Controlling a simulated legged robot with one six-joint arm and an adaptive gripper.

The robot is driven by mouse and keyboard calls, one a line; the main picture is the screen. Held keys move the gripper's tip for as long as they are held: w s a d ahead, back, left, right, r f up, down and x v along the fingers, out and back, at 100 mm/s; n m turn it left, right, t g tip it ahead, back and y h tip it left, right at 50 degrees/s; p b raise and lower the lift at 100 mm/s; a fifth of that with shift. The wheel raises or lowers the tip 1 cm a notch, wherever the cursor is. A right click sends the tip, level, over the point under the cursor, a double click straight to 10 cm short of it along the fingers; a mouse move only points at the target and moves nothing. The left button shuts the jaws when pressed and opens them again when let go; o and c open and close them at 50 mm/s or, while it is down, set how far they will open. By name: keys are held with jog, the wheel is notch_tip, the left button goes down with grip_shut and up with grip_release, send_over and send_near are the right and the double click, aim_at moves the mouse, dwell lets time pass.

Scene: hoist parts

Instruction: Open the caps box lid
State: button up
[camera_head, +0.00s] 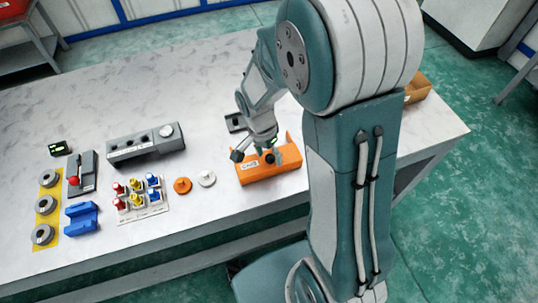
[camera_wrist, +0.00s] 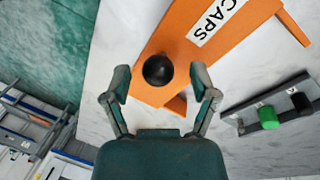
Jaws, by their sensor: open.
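The orange caps box (camera_head: 268,174) stands near the front edge of the table in the head view, with a white label. In the wrist view its orange top (camera_wrist: 185,62) carries a white "CAPS" label (camera_wrist: 217,20) and a round black knob (camera_wrist: 158,70). My gripper (camera_wrist: 160,82) is open, with one finger on each side of the knob and nothing clamped. In the head view my gripper (camera_head: 258,150) is right at the box and covers part of its top. I cannot tell whether the fingers touch the knob, or whether the lid is fully closed.
An orange disc (camera_head: 182,185) and a white disc (camera_head: 207,178) lie left of the box. A board of coloured pieces (camera_head: 140,199) and a grey control unit (camera_head: 146,144) are further left. A dark strip with green and black buttons (camera_wrist: 277,112) lies beside the box.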

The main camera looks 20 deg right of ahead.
jog(key=shift+f, duration=0.25)
jog(key=shift+c, duration=0.3)
grip_shut()
jog(key=shift+w, duration=2.95)
jog(key=shift+o, duration=0.3)
grip_release()
